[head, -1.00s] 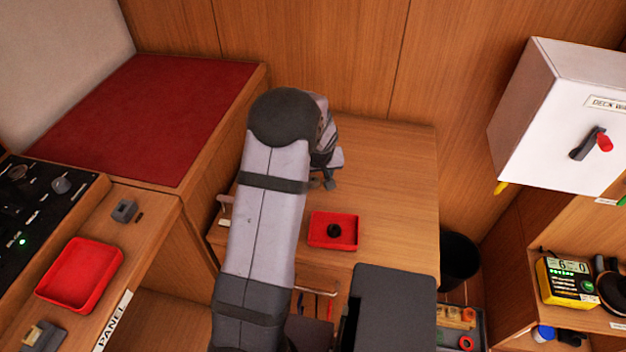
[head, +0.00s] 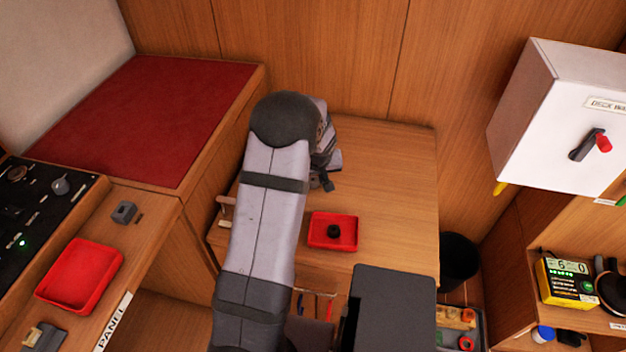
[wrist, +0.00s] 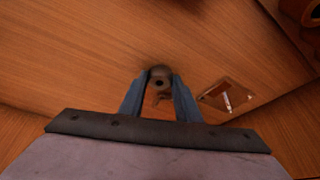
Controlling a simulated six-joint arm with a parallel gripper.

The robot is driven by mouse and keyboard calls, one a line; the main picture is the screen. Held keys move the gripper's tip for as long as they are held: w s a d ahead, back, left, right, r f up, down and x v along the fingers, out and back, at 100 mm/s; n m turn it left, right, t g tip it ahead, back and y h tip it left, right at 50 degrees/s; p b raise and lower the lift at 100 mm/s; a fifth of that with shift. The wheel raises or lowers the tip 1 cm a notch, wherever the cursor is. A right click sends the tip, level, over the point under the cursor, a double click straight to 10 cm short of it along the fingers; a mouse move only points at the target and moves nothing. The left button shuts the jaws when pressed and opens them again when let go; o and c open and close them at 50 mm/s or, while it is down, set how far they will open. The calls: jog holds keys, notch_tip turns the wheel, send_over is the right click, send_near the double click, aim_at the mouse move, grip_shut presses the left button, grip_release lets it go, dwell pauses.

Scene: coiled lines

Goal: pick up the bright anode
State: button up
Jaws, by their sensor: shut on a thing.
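A small rounded grey piece with a dark hole (wrist: 160,75) sits between my fingertips in the wrist view; I take it for the anode. It looks dull in the shade, so its brightness is hard to judge. My gripper (wrist: 159,82) is shut on it, one finger on each side. In the head view my gripper (head: 326,182) is over the wooden desk top, behind and slightly left of the red tray. The held piece cannot be made out there; my own arm covers much of that area.
A red tray (head: 318,242) with a black round thing (head: 334,231) stands near the desk's front edge. The wooden desk top (head: 395,190) is clear to the right. Another red tray (head: 79,276) lies at left by the control panel. A white cabinet (head: 520,125) hangs at right.

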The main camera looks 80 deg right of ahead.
notch_tip(320, 180, up, 9)
jog(key=w+a+n+t+y+p, duration=0.1)
jog(key=w+a+n+p, duration=0.2)
jog(key=w, duration=0.5)
jog(key=w+a+n+t+p, duration=0.1)
jog(key=w+a+n+p, duration=0.15)
jog(key=w, duration=0.65)
jog(key=shift+s+d+f+m+g+h+p, duration=0.1)
jog(key=shift+s+d+m+g+h+p, duration=0.4)
jog(key=shift+m, duration=1.4)
jog(key=shift+s+d+r+m+g+y+b, duration=0.1)
jog(key=shift+s+d+m+g, duration=0.15)
jog(key=shift+d+m+g, duration=1.1)
jog(key=shift+s+a+f+m+g+h+p, duration=0.1)
jog(key=shift+s+m+g+h+p, duration=0.25)
jog(key=shift+m, duration=2.05)
jog(key=shift+f, duration=0.15)
